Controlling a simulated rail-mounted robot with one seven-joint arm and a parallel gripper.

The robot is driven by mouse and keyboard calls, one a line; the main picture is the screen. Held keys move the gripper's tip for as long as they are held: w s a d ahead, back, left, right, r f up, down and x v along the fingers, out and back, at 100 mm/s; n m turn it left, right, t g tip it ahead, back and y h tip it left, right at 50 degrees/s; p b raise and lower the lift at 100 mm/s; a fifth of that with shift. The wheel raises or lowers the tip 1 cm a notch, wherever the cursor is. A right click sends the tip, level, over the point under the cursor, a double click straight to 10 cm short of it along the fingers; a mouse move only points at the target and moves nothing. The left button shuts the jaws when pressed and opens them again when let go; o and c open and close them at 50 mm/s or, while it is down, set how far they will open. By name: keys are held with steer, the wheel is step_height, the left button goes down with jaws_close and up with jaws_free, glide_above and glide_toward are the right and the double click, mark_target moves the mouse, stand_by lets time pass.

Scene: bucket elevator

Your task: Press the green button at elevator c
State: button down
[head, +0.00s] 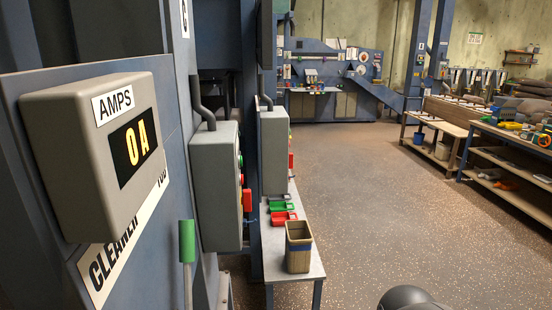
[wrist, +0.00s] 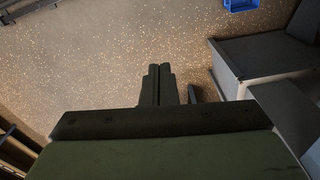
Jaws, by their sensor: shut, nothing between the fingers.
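A grey control box (head: 214,190) is mounted on the blue machinery left of centre in the head view. A small green button (head: 239,160) shows on its right-hand face, seen nearly edge-on, with a red button (head: 240,180) below it. A white sign with a black letter, perhaps a C, (head: 184,18) is on the blue column above. A second grey box (head: 273,152) stands farther back, its button face mostly hidden. My gripper (wrist: 160,70) is shut and empty in the wrist view, over open floor and apart from any button.
An AMPS display box (head: 75,150) and a green-handled lever (head: 187,242) are at the near left. A bench (head: 310,262) holds a bin (head: 298,247) and red and green trays. Shelves (head: 505,165) line the right. The speckled floor (head: 370,200) between is clear.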

mark_target(241, 161)
steer(key=shift+w+d, duration=0.1)
steer(key=w+r+n+t, duration=0.2)
steer(key=w+r+t, duration=0.25)
steer(key=w, duration=0.85)
steer(key=w+r+n+t+p, duration=0.15)
steer(key=w+r+t, duration=0.3)
steer(key=w, duration=0.85)
steer(key=w+r+n+t, duration=0.3)
steer(key=w+r, duration=0.3)
steer(key=w, duration=0.7)
steer(key=w+a+r+n+t+y, duration=0.35)
steer(key=w+a+y, duration=0.2)
steer(key=w, duration=0.25)
steer(key=w+a+n+g+y, duration=0.3)
steer(key=a+n+g+y, duration=0.1)
steer(key=a+n+y, duration=0.5)
steer(key=shift+w+a+r+n+g, duration=0.2)
steer(key=shift+a+n+g, duration=0.15)
steer(key=shift+a+n, duration=0.35)
steer(key=shift+a+y, duration=0.1)
steer(key=shift+y, duration=0.15)
steer(key=s+a, duration=0.1)
steer(key=a, duration=0.7)
steer(key=shift+s+a+b, duration=0.15)
steer(key=shift+a+b, duration=0.15)
steer(key=shift+a, duration=0.05)
